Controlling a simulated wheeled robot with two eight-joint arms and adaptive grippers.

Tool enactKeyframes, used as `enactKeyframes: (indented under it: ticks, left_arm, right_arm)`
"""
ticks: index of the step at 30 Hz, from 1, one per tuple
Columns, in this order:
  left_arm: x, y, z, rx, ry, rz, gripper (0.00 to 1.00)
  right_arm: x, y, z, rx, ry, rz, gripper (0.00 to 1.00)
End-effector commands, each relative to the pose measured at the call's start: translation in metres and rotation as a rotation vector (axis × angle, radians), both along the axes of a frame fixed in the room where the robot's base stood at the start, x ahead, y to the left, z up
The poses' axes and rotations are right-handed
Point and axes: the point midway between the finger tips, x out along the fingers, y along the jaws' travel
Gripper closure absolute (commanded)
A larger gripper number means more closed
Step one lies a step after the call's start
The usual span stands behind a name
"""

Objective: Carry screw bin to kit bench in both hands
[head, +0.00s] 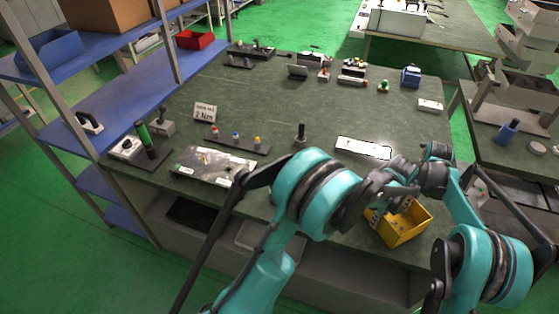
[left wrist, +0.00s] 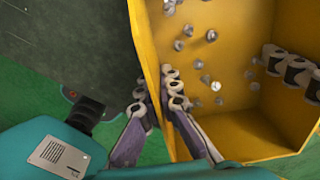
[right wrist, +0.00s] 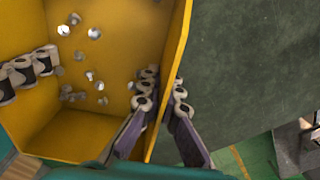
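The yellow screw bin (head: 405,226) is at the front right edge of the green-topped table, partly hidden by my arms. Loose silver screws (left wrist: 211,35) lie inside it. In the left wrist view my left gripper (left wrist: 155,100) has one finger outside and one inside the bin's side wall, both close against it. In the right wrist view my right gripper (right wrist: 163,97) pinches the opposite wall in the same way. The bin looks roughly level; whether it touches the tabletop is hidden. I cannot tell which bench is the kit bench.
The green-topped table (head: 280,100) holds a sign (head: 205,112), a white plate (head: 363,148), a metal fixture (head: 205,165) and small parts. Blue shelving (head: 110,125) stands left. Another bench (head: 430,30) is at the back, and one with grey bins (head: 520,85) is at right. Green floor lies between them.

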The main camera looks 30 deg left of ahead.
Motion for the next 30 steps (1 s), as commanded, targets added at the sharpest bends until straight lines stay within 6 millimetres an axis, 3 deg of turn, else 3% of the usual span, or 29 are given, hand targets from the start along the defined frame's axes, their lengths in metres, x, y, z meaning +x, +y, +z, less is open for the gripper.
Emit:
enactKeyframes:
  ticks: [1, 3, 4, 14, 17, 30]
  left_arm:
    - [0.0, 0.0, -0.004, 0.0, 0.0, 0.0, 0.95]
    - [0.0, 0.0, -0.002, 0.0, 0.0, 0.0, 0.76]
    - [0.0, 0.0, -0.001, 0.0, 0.0, 0.0, 0.74]
    - [0.0, 0.0, 0.002, 0.0, 0.0, 0.0, 0.74]
    - [0.0, 0.0, 0.013, 0.0, 0.0, 0.0, 0.74]
    - [0.0, 0.0, 0.101, 0.0, 0.0, 0.0, 0.74]
  right_arm:
    - [0.0, 0.0, -0.004, 0.0, 0.0, 0.0, 0.95]
    - [0.0, 0.0, -0.002, 0.0, 0.0, 0.0, 0.76]
    - [0.0, 0.0, -0.001, 0.0, 0.0, 0.0, 0.74]
    - [0.0, 0.0, -0.001, 0.0, 0.0, 0.0, 0.74]
    - [0.0, 0.0, -0.001, 0.0, 0.0, 0.0, 0.74]
    - [0.0, 0.0, -0.001, 0.0, 0.0, 0.0, 0.74]
